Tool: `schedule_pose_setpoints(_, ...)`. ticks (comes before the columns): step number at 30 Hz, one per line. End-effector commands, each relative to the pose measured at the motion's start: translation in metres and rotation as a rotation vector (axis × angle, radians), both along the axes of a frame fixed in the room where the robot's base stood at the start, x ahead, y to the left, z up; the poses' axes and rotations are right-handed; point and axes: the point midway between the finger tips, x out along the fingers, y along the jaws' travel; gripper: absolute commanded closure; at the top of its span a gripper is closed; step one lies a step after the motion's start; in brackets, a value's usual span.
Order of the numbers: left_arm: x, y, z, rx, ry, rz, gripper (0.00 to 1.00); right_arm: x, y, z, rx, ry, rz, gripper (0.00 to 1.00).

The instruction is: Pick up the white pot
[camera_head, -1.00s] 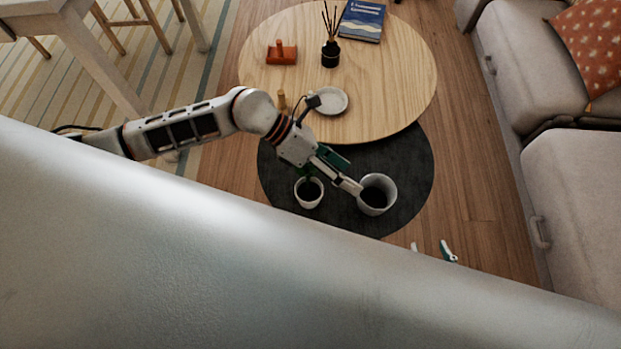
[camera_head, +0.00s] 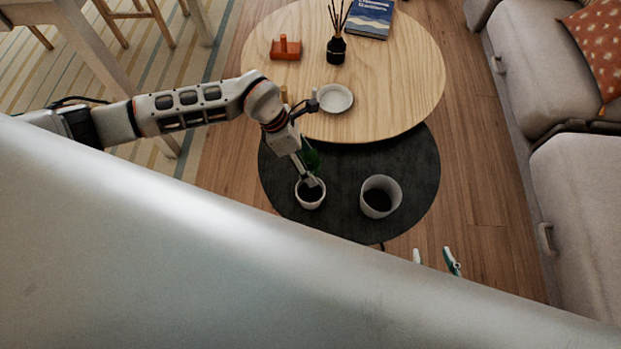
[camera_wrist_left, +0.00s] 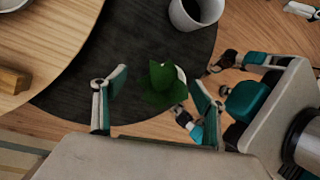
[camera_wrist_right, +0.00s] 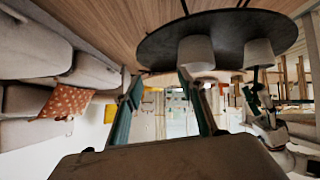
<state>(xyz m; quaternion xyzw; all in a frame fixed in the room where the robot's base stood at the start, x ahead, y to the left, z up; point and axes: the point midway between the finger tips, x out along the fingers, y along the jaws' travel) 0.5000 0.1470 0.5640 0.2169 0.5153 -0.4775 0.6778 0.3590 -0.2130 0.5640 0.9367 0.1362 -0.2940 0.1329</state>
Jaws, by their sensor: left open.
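A small white pot (camera_head: 310,198) with a green plant (camera_wrist_left: 162,84) stands on the black round table. A larger, pale grey-white pot (camera_head: 381,197) with a dark inside stands to its right; it also shows at the top of the left wrist view (camera_wrist_left: 196,12). My left gripper (camera_head: 309,178) is over the small pot, pointing down. In the left wrist view its open fingers are on either side of the plant, which hides most of the pot. I cannot tell whether they touch it. My right gripper (camera_head: 435,258) is open and empty, low and right of the table.
The black table (camera_head: 345,222) sits partly under a round wooden table (camera_head: 400,85). That holds a white dish (camera_head: 335,98), a reed diffuser (camera_head: 336,50), an orange object (camera_head: 286,48) and a blue book (camera_head: 370,18). A grey sofa (camera_head: 580,180) stands at right.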

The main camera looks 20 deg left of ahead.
Motion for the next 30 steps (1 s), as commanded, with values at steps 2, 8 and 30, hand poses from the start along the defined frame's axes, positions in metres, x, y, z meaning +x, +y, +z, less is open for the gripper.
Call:
schedule_pose_setpoints(2,-0.002,-0.005,-0.015,-0.001,0.007,0.000,0.29,0.002,0.002,0.000,0.003,-0.005,0.003,0.60)
schedule_pose_setpoints(8,0.000,-0.008,-0.017,0.000,0.000,0.001,0.29,0.007,0.004,0.008,0.007,-0.021,0.007,0.60)
schedule_pose_setpoints(30,0.002,-0.008,-0.004,-0.001,-0.005,-0.001,1.00,0.005,0.004,0.009,0.008,-0.016,0.000,0.60)
